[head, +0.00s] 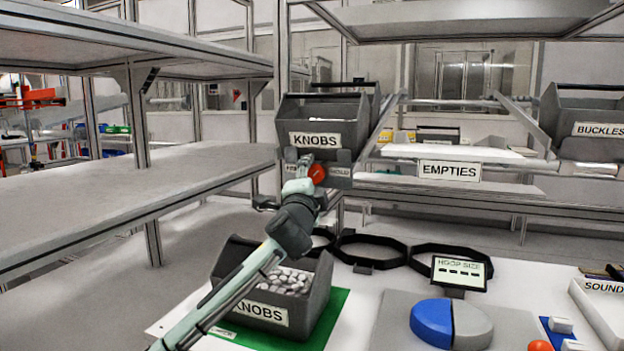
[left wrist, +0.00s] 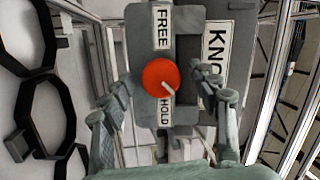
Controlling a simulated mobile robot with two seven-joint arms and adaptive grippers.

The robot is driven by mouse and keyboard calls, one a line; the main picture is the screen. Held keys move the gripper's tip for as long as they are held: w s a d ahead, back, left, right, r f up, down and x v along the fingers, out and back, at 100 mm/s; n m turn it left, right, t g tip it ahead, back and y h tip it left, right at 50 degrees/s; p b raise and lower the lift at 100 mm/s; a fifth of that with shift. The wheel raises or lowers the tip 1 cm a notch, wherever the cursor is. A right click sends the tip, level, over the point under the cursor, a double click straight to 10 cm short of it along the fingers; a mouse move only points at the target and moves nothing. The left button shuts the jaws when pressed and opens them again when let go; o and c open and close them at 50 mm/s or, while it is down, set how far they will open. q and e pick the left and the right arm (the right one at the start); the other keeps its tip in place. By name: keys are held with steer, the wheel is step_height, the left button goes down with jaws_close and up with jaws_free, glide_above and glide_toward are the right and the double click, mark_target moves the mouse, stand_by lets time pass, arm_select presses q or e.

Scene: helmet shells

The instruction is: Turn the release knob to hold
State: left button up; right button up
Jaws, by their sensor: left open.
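The red round release knob (head: 317,174) sits on a grey plate under the upper KNOBS bin. In the left wrist view the knob (left wrist: 160,78) lies between a FREE label (left wrist: 163,25) above and a HOLD label (left wrist: 165,112) below. A short white mark slants across its lower right part. My left gripper (head: 303,172) reaches up to the knob in the head view. In the left wrist view its open fingers (left wrist: 162,88) stand either side of the knob with gaps. My right gripper is not in view.
The upper KNOBS bin (head: 322,122) sits above the plate. A lower KNOBS bin (head: 262,312) with white knobs stands on a green mat (head: 330,325). Black hoops (head: 372,250) lie on the white table. Shelves (head: 120,190) stand left; the EMPTIES rail (head: 449,171) runs right.

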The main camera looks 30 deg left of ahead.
arm_select(q)
steer(key=v, duration=1.2)
stand_by(0.3)
